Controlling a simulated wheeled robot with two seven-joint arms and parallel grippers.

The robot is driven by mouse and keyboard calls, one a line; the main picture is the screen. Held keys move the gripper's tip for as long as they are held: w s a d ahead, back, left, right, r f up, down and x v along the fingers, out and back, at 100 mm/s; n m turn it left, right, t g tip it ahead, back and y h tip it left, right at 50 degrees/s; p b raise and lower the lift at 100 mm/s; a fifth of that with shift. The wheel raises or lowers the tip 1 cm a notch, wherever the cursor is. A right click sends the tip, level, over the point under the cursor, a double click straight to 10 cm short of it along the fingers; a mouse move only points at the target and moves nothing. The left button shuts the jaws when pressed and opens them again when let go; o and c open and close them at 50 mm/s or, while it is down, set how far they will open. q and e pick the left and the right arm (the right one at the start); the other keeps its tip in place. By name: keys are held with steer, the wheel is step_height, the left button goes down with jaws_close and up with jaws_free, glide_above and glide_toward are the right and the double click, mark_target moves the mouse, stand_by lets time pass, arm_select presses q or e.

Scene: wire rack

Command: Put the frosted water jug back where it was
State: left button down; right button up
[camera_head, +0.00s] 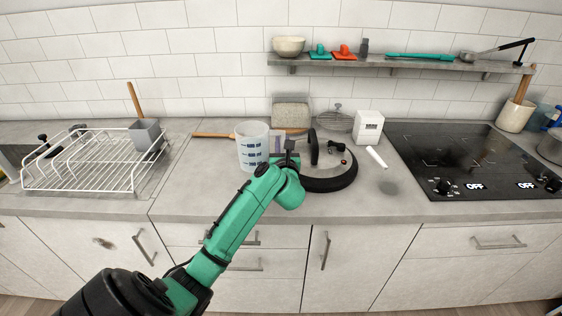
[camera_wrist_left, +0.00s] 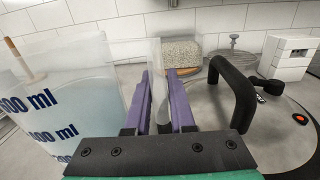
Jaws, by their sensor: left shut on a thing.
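The frosted water jug (camera_head: 252,148) is upright, translucent, with blue measuring marks, above the counter left of the glass lid. In the left wrist view the jug (camera_wrist_left: 60,100) fills the left side, with "ml" lettering. My left gripper (camera_head: 287,146) is at the jug's right side. In the left wrist view its purple fingers (camera_wrist_left: 165,100) are shut on the jug's clear handle. I cannot tell whether the jug's base touches the counter. My right gripper is not in view.
A black-rimmed lid (camera_head: 330,183) with an upright handle (camera_wrist_left: 238,92) is close right of the gripper. A white dish rack (camera_head: 95,160) stands left, a cooktop (camera_head: 455,160) right. A white box (camera_head: 368,127) stands behind. The counter between rack and jug is mostly clear.

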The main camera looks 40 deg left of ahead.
arm_select(q)
step_height(320, 180, down, 6)
steer(key=shift+f+b, duration=0.25)
steer(key=shift+b, duration=0.1)
steer(key=c, duration=0.8)
jaws_free()
steer(key=shift+f, duration=0.1)
steer(key=shift+o, duration=0.2)
steer(key=shift+s+d, duration=0.1)
steer(key=b+v, duration=0.1)
steer(key=v, duration=1)
steer(key=shift+b, duration=0.3)
steer(key=shift+s+d, duration=0.25)
steer(key=shift+s, duration=0.15)
